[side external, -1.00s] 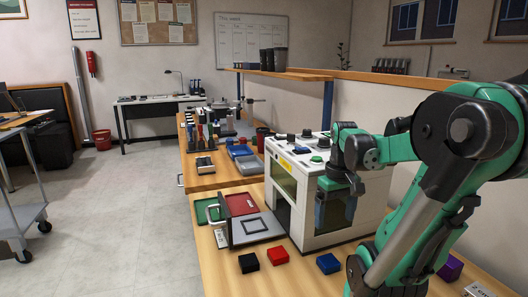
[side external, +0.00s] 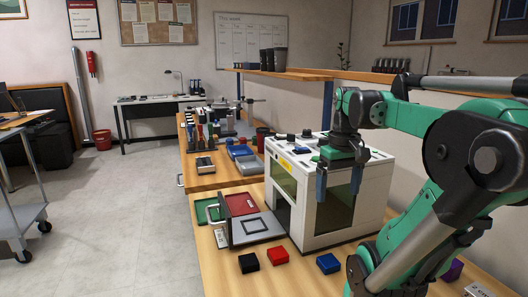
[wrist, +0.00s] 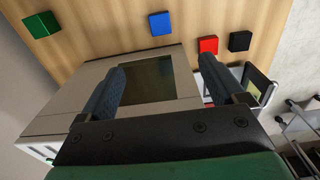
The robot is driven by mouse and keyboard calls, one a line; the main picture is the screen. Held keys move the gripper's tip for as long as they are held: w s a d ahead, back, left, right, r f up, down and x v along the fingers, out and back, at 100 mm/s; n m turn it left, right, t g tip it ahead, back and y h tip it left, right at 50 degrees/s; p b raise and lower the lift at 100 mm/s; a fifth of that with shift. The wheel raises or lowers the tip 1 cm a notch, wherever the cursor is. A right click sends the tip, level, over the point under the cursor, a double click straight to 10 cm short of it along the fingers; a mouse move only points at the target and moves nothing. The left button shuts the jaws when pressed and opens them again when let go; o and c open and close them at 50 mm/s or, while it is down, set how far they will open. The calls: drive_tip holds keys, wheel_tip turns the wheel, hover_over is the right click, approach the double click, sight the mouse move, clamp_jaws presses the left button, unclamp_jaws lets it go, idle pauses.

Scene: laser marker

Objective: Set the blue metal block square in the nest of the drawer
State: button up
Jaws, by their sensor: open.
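The blue metal block (side external: 328,263) lies on the wooden bench in front of the white machine; it also shows at the top of the wrist view (wrist: 160,23). The drawer (side external: 256,227) is pulled out at the machine's left side, with a dark square nest outline on its light plate. My gripper (side external: 338,194) is open and empty, pointing down beside the front of the white machine, above and behind the blue block. In the wrist view its two fingers (wrist: 163,88) are spread with nothing between them.
The white machine (side external: 340,213) stands close to my gripper. A black block (side external: 249,263) and a red block (side external: 278,256) lie left of the blue one. A green block (wrist: 41,24) shows in the wrist view.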

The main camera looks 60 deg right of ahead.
wheel_tip(320, 180, up, 3)
approach(326, 257)
drive_tip(key=shift+f, duration=4.6)
clamp_jaws()
drive_tip(key=shift+r, duration=0.15)
